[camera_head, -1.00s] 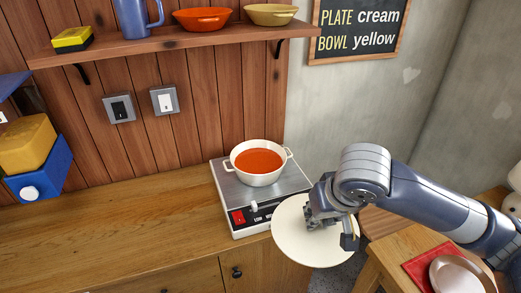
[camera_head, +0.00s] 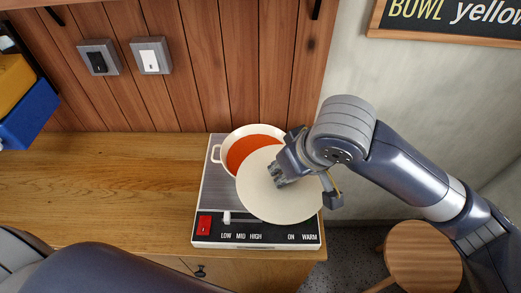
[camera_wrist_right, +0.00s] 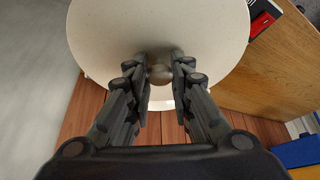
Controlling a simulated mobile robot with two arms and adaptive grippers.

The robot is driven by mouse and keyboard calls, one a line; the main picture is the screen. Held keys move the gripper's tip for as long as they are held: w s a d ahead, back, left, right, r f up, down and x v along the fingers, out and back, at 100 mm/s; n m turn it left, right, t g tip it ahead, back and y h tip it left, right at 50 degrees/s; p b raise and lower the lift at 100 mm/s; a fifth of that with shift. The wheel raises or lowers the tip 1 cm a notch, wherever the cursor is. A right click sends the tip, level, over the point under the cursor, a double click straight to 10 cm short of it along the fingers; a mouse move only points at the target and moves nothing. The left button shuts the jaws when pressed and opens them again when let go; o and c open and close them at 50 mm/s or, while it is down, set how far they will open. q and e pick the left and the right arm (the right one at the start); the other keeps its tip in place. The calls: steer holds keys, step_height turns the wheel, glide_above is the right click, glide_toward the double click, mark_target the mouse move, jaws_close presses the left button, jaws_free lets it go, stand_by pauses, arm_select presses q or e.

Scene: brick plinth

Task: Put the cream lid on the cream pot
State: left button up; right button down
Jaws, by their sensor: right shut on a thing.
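The cream pot (camera_head: 229,140) holds orange-red soup (camera_head: 245,148) and stands on the hot plate (camera_head: 213,195). The cream lid (camera_head: 265,200) is a flat round disc that covers the pot's front right part in the head view. My right gripper (camera_head: 278,177) is shut on the lid's knob (camera_wrist_right: 160,73) from above. In the right wrist view the lid (camera_wrist_right: 160,25) fills the top middle, with the gripper (camera_wrist_right: 160,80) around its knob. The lid is off-centre from the pot, toward the front right; whether they touch I cannot tell. My left gripper is not in view.
The hot plate has a red switch (camera_head: 204,225) and a slider (camera_head: 227,217) on its front panel. The wooden counter (camera_head: 110,185) is clear to the left. A plank wall (camera_head: 190,70) stands behind. A round stool (camera_head: 423,255) is at right.

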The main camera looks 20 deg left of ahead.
steer(key=s+a+r+n+g, duration=0.1)
steer(key=s+a+n, duration=0.4)
steer(key=a, duration=0.5)
steer(key=p, duration=0.2)
glide_above(243, 174)
steer(key=shift+r+m+y, duration=0.15)
steer(key=shift+m+y, duration=0.25)
arm_select(q)
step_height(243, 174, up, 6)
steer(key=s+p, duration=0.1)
steer(key=p, duration=0.3)
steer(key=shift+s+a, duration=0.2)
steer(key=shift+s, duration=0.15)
arm_select(e)
steer(key=w+f, duration=0.4)
steer(key=w, duration=0.6)
steer(key=shift+d+f, duration=0.4)
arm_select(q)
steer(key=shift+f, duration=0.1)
arm_select(e)
steer(key=shift+w, duration=0.1)
steer(key=c, duration=1.4)
jaws_free()
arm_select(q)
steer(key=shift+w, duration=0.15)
